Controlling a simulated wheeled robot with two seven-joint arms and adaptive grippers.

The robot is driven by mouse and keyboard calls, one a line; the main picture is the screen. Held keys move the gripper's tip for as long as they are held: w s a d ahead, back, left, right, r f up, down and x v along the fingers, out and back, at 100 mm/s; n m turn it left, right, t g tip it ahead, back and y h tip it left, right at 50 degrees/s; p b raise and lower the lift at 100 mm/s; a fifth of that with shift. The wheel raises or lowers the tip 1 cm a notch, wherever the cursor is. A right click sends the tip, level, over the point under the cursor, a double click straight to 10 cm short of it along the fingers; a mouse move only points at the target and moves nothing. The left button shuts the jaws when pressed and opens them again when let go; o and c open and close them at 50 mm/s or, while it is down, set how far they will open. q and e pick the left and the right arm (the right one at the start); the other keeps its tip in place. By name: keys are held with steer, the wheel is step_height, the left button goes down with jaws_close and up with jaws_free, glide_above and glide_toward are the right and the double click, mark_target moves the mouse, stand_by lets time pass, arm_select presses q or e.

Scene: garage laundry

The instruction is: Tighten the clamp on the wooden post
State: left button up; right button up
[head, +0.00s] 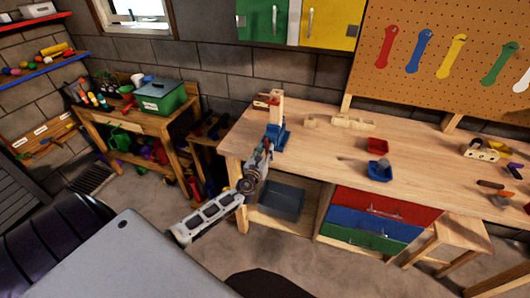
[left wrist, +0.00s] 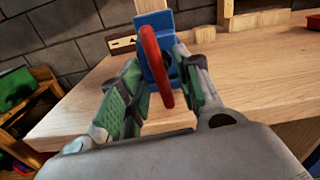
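The wooden post (head: 277,106) stands upright at the left end of the workbench, with the blue clamp (head: 280,133) at its foot. In the left wrist view the blue clamp body (left wrist: 154,38) is straight ahead, with the wooden post (left wrist: 151,5) rising above it. The clamp's red handle (left wrist: 156,66) faces me, a rounded bar standing roughly upright. My left gripper (head: 265,149) is at the front of the clamp. In the left wrist view its green-padded fingers (left wrist: 163,85) are apart, one on each side of the red handle. Whether either pad touches it is unclear.
The workbench (head: 330,150) carries a red bin (head: 377,145) and a blue bin (head: 379,171) right of the clamp. A grey bin (head: 283,199) sits on the shelf below. A pegboard (head: 450,55) with wrenches hangs behind. A smaller table (head: 127,113) stands at left.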

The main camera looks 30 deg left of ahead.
arm_select(q)
steer(key=v, duration=1.2)
stand_by(0.6)
stand_by(0.5)
